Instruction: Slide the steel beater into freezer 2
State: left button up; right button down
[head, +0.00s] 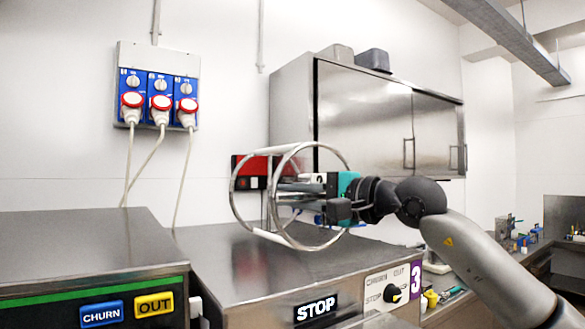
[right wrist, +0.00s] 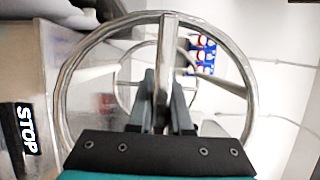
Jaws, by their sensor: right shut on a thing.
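My right gripper (head: 290,192) is shut on the steel beater (head: 268,235), a frame of shiny hoops joined by bars. It is held on its side, above the top of the freezer marked 3. In the right wrist view, my right gripper (right wrist: 163,95) has its fingers closed on the middle bar of the beater (right wrist: 72,75); the near hoop surrounds the fingers. A steel machine with a green stripe (head: 85,240) stands at the lower left; no number shows on it, so I cannot tell whether it is freezer 2. My left gripper is out of view.
The freezer marked 3 (head: 240,268) has a STOP label and a black knob. The left machine carries CHURN (head: 101,314) and OUT (head: 154,304) labels. A steel wall cabinet (head: 365,110) hangs behind the beater. Cables run down from a blue socket panel (head: 158,90).

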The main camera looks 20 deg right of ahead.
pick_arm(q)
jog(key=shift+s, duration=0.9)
pick_arm(e)
jog(key=s+a+f, duration=0.2)
jog(key=s+f, duration=0.3)
jog(key=f, duration=0.6)
jog(key=s+a+f, duration=0.3)
jog(key=s+f, duration=0.3)
jog(key=f, duration=0.5)
jog(key=s+a+f, duration=0.3)
jog(key=s+f, duration=0.2)
jog(key=f, duration=0.7)
jog(key=shift+s+h, duration=0.3)
